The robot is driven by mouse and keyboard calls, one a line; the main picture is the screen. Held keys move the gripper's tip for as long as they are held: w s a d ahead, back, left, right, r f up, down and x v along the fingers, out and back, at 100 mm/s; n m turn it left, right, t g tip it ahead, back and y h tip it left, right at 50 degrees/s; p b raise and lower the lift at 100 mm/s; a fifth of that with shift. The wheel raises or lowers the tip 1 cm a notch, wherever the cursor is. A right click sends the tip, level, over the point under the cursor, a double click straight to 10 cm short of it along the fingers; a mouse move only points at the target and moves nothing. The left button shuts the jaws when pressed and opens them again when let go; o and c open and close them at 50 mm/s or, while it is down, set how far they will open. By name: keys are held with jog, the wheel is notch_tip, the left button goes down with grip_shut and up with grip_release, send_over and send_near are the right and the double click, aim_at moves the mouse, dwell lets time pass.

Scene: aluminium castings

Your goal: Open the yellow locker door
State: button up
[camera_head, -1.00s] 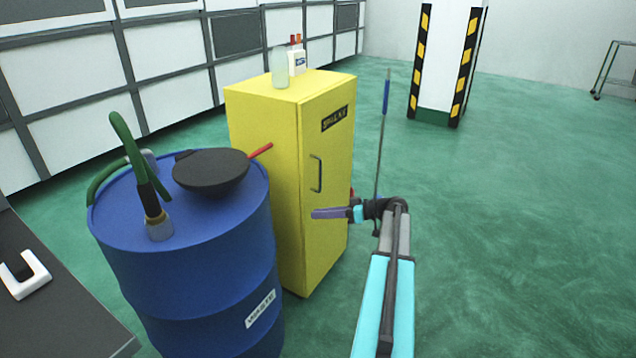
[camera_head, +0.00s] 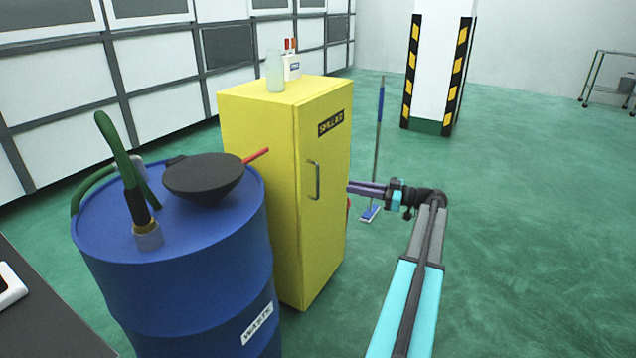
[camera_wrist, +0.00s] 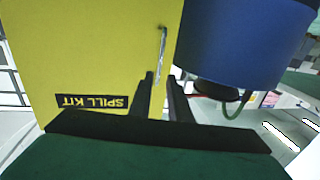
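The yellow locker (camera_head: 265,150) stands upright with its door (camera_head: 325,215) closed. A "SPILL KIT" label (camera_head: 331,123) is near the door's top. A grey vertical bar handle (camera_head: 314,181) is on the door's left side. In the head view my gripper (camera_head: 350,187) is right of the handle, at the door's right edge and at about handle height in the picture. In the wrist view, which shows the label upside down, the gripper (camera_wrist: 159,78) has its two dark fingers apart. The handle (camera_wrist: 162,50) lies ahead of the gap between them. I see no contact with it.
A blue waste drum (camera_head: 190,290) stands close to the locker's left, with a black funnel (camera_head: 205,178) and a green hose (camera_head: 118,160) on top. A bottle (camera_head: 274,72) and a small white container (camera_head: 291,66) stand on the locker. The floor to the right is open, with a broom (camera_head: 377,150) behind my gripper.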

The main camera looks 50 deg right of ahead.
aim_at(318, 182)
jog(key=b+x, duration=0.1)
jog(key=x, duration=1.2)
jog(key=shift+w+a, duration=0.15)
jog(key=shift+w, duration=0.1)
grip_shut()
jog(key=shift+a+f, duration=0.1)
jog(key=shift+a, duration=0.25)
jog(key=shift+d, duration=0.2)
